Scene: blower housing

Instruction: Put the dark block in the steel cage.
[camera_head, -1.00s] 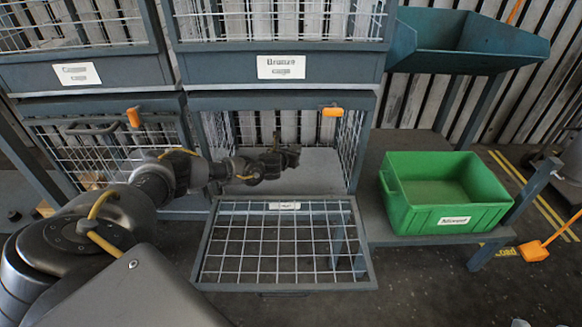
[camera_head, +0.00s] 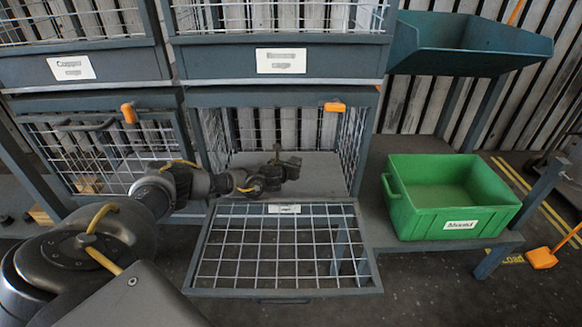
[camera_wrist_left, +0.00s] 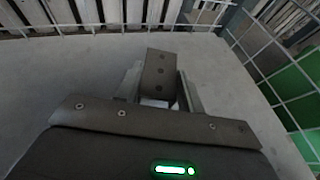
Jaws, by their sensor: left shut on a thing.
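The dark block (camera_wrist_left: 160,72) is a small dark grey piece with round marks on its face, held between the fingers of my left gripper (camera_wrist_left: 160,95) in the left wrist view. In the head view the left gripper (camera_head: 280,168) is inside the open lower middle cage, above its grey floor (camera_head: 325,177). The block is small and dark there, hard to tell from the fingers. The cage's mesh door (camera_head: 285,250) is folded down toward me; its label is too small to read. The block appears clear of the floor, though the gap is hard to judge. My right gripper does not show.
A shut cage (camera_head: 95,150) with an orange latch stands at left. More cages are above, with a solid lower beam (camera_head: 330,60). A green bin (camera_head: 440,225) stands on the bench at right, and a teal tray (camera_head: 470,45) is above it. The cage floor around the gripper is clear.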

